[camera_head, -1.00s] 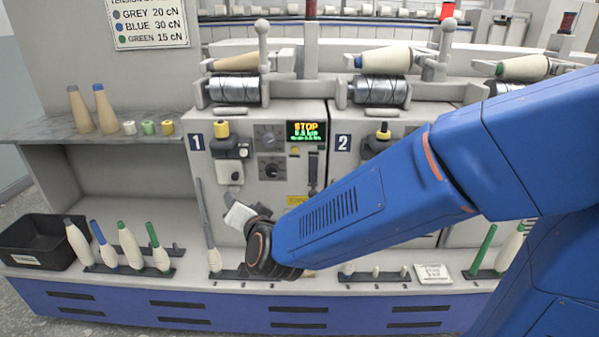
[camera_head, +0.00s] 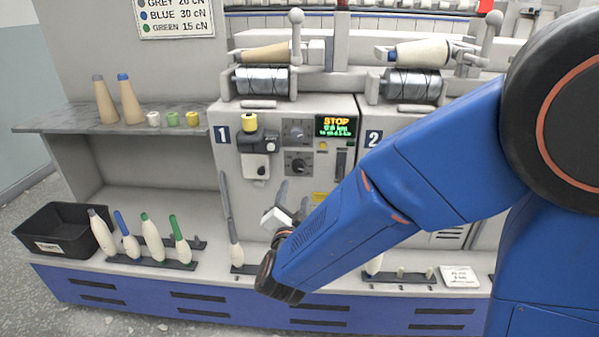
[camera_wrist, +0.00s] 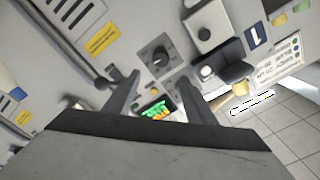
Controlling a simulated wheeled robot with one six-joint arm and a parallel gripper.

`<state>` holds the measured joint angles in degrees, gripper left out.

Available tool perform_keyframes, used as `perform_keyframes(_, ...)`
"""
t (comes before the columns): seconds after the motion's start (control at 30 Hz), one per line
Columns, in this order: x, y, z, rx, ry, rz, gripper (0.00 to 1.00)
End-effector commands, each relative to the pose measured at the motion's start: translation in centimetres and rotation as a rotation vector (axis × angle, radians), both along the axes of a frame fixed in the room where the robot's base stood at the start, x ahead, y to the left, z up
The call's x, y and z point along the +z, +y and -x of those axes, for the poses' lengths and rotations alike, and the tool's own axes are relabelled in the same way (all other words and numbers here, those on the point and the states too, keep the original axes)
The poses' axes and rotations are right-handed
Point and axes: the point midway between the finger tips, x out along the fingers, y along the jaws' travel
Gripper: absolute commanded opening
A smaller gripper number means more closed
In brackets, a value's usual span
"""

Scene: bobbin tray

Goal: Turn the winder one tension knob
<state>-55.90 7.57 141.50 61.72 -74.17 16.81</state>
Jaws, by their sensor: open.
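I cannot read which is marked for tension. My gripper (camera_head: 294,197) is open and empty, below the lower knob and apart from it. In the wrist view my gripper (camera_wrist: 156,88) has its two dark fingers spread. A knob (camera_wrist: 158,57), seemingly the lower one, shows just beyond the fingertips. The lit display (camera_wrist: 158,110) shows between the fingers; the upper knob seems hidden by a finger.
The display (camera_head: 336,126) reads STOP. A yellow-topped yarn holder (camera_head: 258,150) juts out left of the knobs. A grey-tipped bobbin (camera_head: 234,250) stands below at left. A black bin (camera_head: 65,233) and several bobbins stand farther left. Winder two is partly behind my arm.

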Motion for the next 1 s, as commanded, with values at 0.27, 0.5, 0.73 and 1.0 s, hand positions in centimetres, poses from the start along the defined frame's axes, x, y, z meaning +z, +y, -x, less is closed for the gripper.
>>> perform_keyframes(0.27, 0.0, -0.3, -4.5, -0.002, 0.001, 0.000, 0.50)
perform_keyframes(0.5, 0.0, -0.4, -8.7, -0.001, 0.000, 0.000, 0.50)
perform_keyframes(0.73, 0.0, -0.5, -11.8, -0.001, 0.001, -0.001, 0.50)
perform_keyframes(1.0, 0.0, -0.5, -13.2, 0.001, 0.001, 0.000, 0.50)
